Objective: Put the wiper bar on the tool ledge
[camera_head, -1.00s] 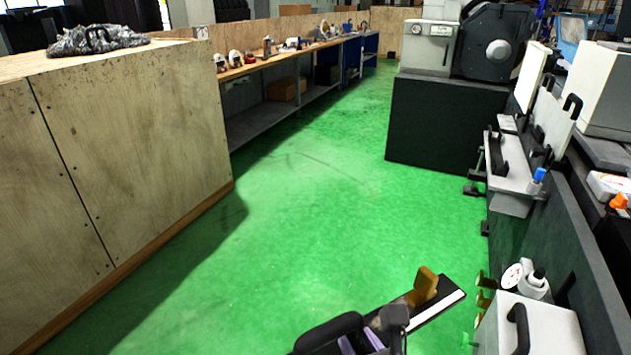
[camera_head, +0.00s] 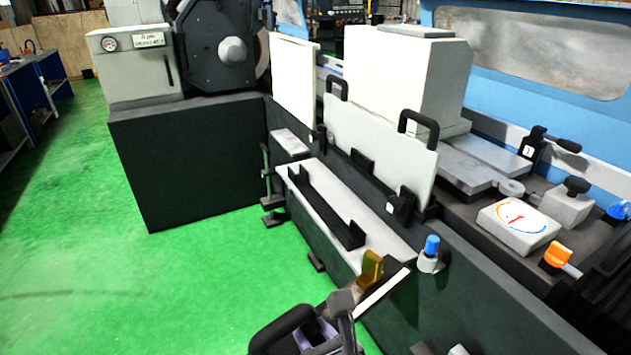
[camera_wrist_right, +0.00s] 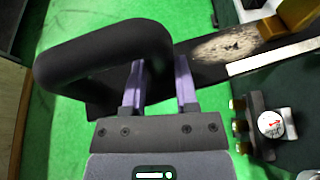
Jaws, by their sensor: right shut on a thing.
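The wiper bar is a dark bar (camera_wrist_right: 105,98) with a looped black handle (camera_wrist_right: 100,50), a pale edge strip (camera_head: 384,292) and an amber block (camera_head: 371,267). My right gripper (camera_head: 322,332) holds it at the bottom centre of the head view. In the right wrist view, the two purple fingers (camera_wrist_right: 160,85) are shut on the bar by its handle. The tool ledge (camera_head: 372,222) is a light shelf along the machine front, with a black rail (camera_head: 325,208) on it. The bar's far end overlaps the ledge's near end in the head view; I cannot tell whether they touch. My left gripper is not in view.
A white gauge box (camera_head: 518,227) and an orange-capped item (camera_head: 556,255) sit at right. Green floor (camera_head: 190,270) is free at left.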

